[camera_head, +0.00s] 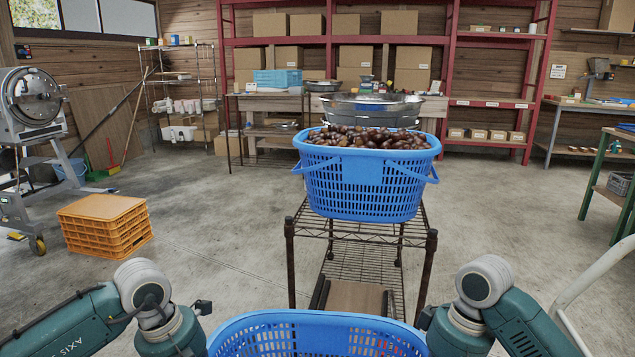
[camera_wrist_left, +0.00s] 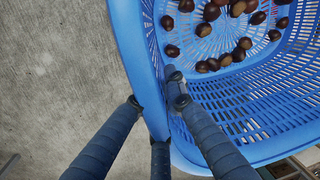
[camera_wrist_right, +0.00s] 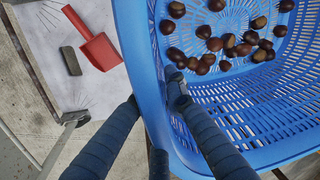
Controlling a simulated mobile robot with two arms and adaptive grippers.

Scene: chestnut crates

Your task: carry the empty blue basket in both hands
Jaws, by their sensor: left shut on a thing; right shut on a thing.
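A blue basket (camera_head: 310,325) is at the bottom of the head view, between my two arms, partly cut off by the frame. It is not empty: several loose chestnuts (camera_wrist_left: 208,30) lie on its floor, also seen in the right wrist view (camera_wrist_right: 215,45). My left gripper (camera_wrist_left: 158,103) is shut on one side wall and rim of the basket, with fingers inside and outside. My right gripper (camera_wrist_right: 155,103) is shut on the opposite wall the same way. In the head view both grippers' fingers are hidden below my wrists.
A second blue basket (camera_head: 340,180), heaped with chestnuts, stands on a wire cart (camera_head: 362,236) straight ahead. Orange crates (camera_head: 103,235) are stacked at left. A red scoop (camera_wrist_right: 95,45) and a dark block (camera_wrist_right: 71,61) lie beside the held basket. Floor (camera_head: 210,235) is clear left of the cart.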

